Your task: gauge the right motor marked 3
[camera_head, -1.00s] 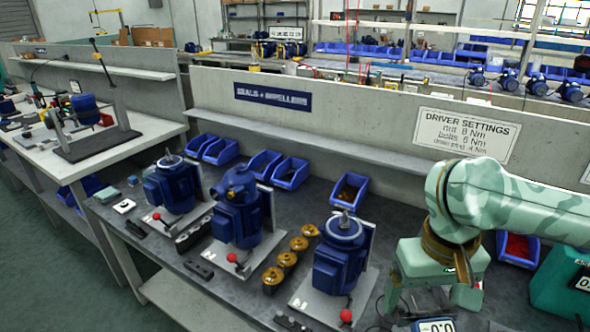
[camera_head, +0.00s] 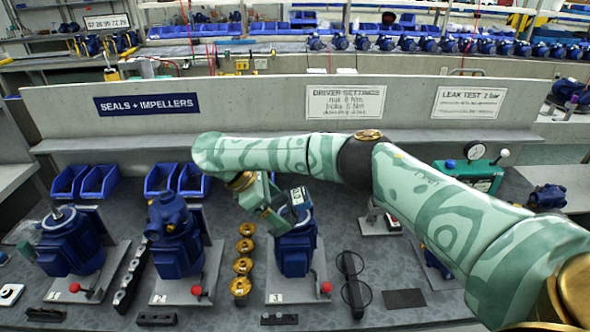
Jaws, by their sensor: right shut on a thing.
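The motor marked 3 (camera_head: 296,256) is blue and stands upright on a grey plate with a white "3" label and a red-knobbed lever (camera_head: 325,287). My right gripper (camera_head: 279,219) comes in from above and left of it and is shut on a gauge (camera_head: 299,197) with a small light display. The gauge is over the top of motor 3 and hides its shaft. I cannot tell whether the gauge touches the motor, and its reading is too small to read. My left gripper is not in view.
Two more blue motors, marked 1 (camera_head: 70,245) and 2 (camera_head: 175,240), stand to the left. Brass impellers (camera_head: 242,265) form a row between motors 2 and 3. Black rings (camera_head: 354,290) lie to the right. Blue bins (camera_head: 100,181) line the back. My right arm crosses the bench.

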